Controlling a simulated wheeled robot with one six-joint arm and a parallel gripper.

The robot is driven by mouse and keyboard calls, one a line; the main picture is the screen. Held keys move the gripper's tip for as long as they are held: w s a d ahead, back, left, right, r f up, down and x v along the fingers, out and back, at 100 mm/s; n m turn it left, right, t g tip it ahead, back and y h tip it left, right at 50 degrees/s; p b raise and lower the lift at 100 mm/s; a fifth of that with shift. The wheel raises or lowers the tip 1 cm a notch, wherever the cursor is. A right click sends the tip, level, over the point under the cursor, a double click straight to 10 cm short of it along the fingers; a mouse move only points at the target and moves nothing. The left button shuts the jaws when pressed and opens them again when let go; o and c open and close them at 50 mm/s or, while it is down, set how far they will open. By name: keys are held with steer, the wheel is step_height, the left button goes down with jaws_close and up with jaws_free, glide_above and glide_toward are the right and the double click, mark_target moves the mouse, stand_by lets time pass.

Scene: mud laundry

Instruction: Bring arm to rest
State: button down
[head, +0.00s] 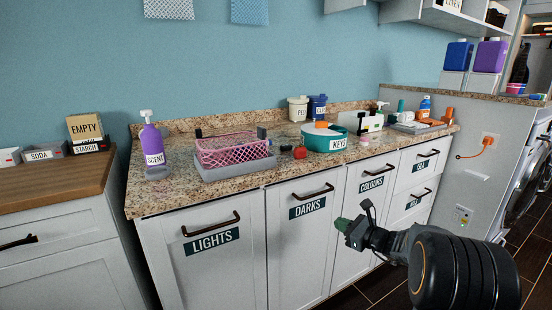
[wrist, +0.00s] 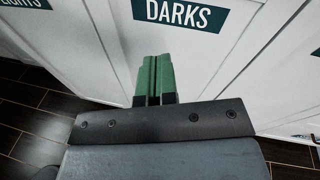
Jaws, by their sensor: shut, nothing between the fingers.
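My gripper (head: 343,225) has green fingertips and is held out in front of the cabinet doors, below the counter edge. In the wrist view my gripper (wrist: 155,78) shows its two green fingers together, with nothing between them. It points toward the white door labelled DARKS (head: 299,240), whose label also shows in the wrist view (wrist: 181,14). My dark arm reaches in from the lower right of the head view. I cannot tell the exact gap between fingertips and door.
The granite counter (head: 180,190) holds a purple SCENT bottle (head: 152,142), a pink basket (head: 232,152) and a teal KEYS bowl (head: 324,138). Doors with protruding dark handles (head: 211,224) line the front. Dark floor tiles (head: 377,277) lie below.

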steer(key=s+a+r+n+g+h+p, duration=0.2)
steer(key=s+a+r+n+g+p, duration=0.8)
steer(key=s+r+n+p, duration=0.55)
steer(key=s+d+r+n+t+h+p, duration=0.1)
steer(key=s+d+r+n+h+p, duration=0.2)
steer(key=s+r+n+h+p, duration=0.5)
steer(key=s+r+n+p, duration=0.2)
steer(key=s+r, duration=0.2)
steer(key=s, duration=0.1)
steer(key=shift+s+p, duration=0.3)
steer(key=shift+s, duration=0.05)
